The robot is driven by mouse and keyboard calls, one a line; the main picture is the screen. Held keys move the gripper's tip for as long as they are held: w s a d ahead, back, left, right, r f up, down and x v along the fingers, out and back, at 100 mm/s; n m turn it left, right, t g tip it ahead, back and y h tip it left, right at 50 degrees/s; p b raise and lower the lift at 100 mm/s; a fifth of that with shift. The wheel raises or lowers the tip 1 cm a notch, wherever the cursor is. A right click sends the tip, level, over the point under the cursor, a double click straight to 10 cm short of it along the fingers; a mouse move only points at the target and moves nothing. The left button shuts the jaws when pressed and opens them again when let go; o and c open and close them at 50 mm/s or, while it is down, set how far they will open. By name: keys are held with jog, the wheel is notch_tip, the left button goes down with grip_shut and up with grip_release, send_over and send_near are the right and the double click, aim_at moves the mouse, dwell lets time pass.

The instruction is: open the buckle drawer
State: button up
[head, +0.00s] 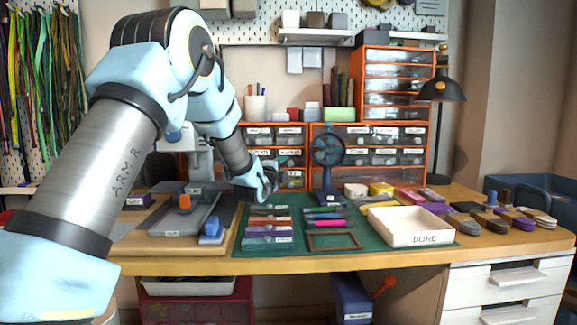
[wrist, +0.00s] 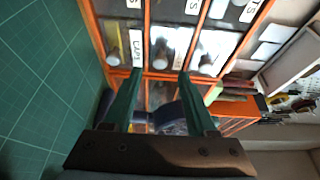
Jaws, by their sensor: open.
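The orange-framed drawer cabinets stand at the back of the bench, with small labelled clear-fronted drawers (head: 385,140). I cannot read which one is the buckle drawer. My gripper (head: 264,186) is in front of the left cabinet (head: 289,127), above the back of the green mat. In the wrist view my gripper (wrist: 155,78) is open, with nothing seen between its fingers. Its fingertips point at drawer fronts with round knobs (wrist: 159,61). One label seems to read CAPS (wrist: 136,48); others are cut off or blurred. The drawers in view look shut.
A dark blue fan (head: 328,150) stands right of my gripper. The green cutting mat (head: 370,240) holds cord bundles (head: 270,226), a wooden frame (head: 333,241) and a white DONE tray (head: 411,239). A grey press (head: 200,160) is on the left, and a black lamp (head: 440,90) on the right.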

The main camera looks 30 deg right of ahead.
aim_at(290, 164)
jog(key=shift+x, duration=2.7)
jog(key=shift+c, duration=0.3)
grip_shut()
